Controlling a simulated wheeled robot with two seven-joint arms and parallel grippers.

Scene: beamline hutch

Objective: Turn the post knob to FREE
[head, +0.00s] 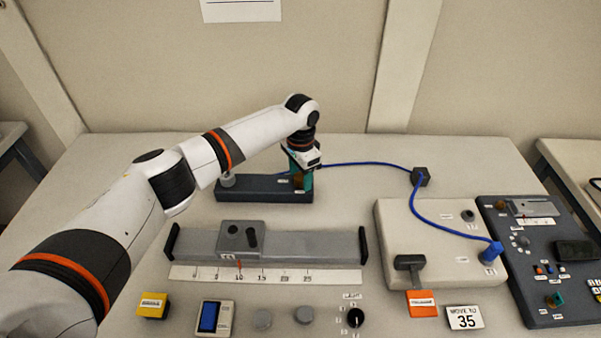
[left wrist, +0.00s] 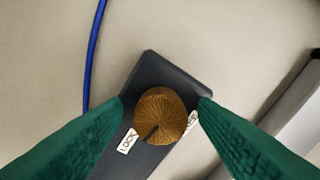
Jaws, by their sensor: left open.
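The post knob (left wrist: 165,108) is round, brass-coloured and ribbed, on a dark base block (left wrist: 172,72). A dark mark on its lower-left part points towards the LOCK label (left wrist: 127,141). A second label (left wrist: 192,121), on the right, is partly hidden by a green finger. My left gripper (left wrist: 161,101) is open, with its fingers on either side of the knob; I cannot tell whether they touch it. In the head view my left gripper (head: 301,174) points down over the right end of the dark block (head: 262,196) and mostly hides the knob. My right gripper is not in view.
A blue cable (head: 350,163) runs behind the block to a small dark box (head: 420,176). A grey rail with a carriage (head: 240,236) lies in front. A beige box (head: 400,215) and a dark panel (head: 530,270) stand to the right. The table's back left is clear.

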